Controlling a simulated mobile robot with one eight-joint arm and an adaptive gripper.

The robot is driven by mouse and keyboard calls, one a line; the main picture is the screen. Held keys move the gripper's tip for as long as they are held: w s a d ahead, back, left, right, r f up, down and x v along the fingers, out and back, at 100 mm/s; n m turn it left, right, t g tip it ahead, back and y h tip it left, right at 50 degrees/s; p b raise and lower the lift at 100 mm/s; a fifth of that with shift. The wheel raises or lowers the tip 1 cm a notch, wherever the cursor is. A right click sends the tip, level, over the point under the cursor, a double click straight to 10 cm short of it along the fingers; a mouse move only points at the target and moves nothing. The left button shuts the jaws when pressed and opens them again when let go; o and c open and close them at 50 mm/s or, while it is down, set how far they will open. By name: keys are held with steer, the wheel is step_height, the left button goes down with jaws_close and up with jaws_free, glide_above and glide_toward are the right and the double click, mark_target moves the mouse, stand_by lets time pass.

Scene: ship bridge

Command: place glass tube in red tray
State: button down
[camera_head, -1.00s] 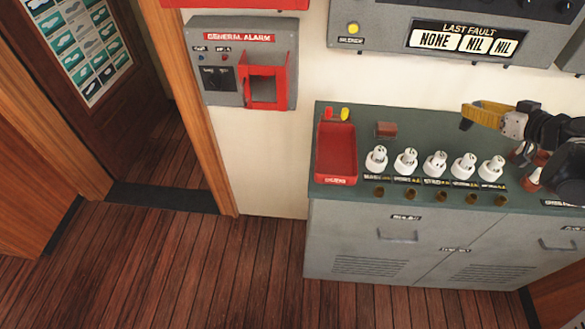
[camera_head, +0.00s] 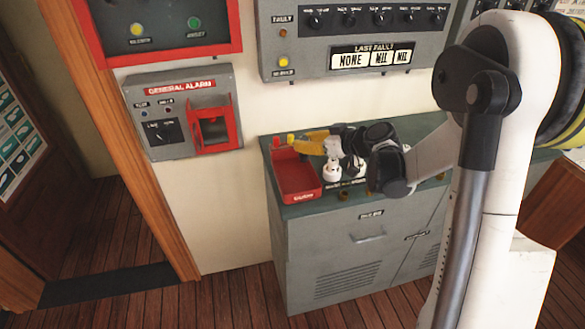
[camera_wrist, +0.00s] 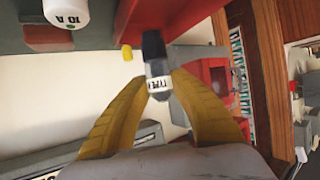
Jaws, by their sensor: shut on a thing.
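My gripper (camera_head: 308,142) has yellow fingers and is at the rear right of the red tray in the head view. In the wrist view my gripper (camera_wrist: 158,88) is shut on the glass tube (camera_wrist: 158,68), which has a dark cap and a white label with "TYPE" on it. The red tray (camera_head: 297,180) sits on the left end of the cabinet top and looks empty. Its red side also shows at the top of the wrist view (camera_wrist: 165,14), beyond the tube.
White fuse holders stand on the cabinet right of the tray; one (camera_head: 332,172) shows under my arm, another marked 10 A in the wrist view (camera_wrist: 66,10). Small red and yellow items (camera_head: 290,139) stand behind the tray. The alarm box (camera_head: 180,110) hangs on the wall to the left.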

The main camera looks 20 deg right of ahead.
steer(key=shift+s+a+f+b, duration=0.15)
steer(key=shift+a+f+b, duration=0.3)
steer(key=shift+f, duration=0.5)
steer(key=shift+s+a+f+b, duration=0.15)
steer(key=shift+a+f+b, duration=0.3)
steer(key=shift+f, duration=0.55)
steer(key=shift+s+a+f+b, duration=0.15)
steer(key=shift+a+f+b, duration=0.15)
steer(key=shift+a+f, duration=0.5)
steer(key=shift+d+f, duration=0.2)
steer(key=shift+f, duration=0.15)
steer(key=c, duration=1.2)
jaws_free()
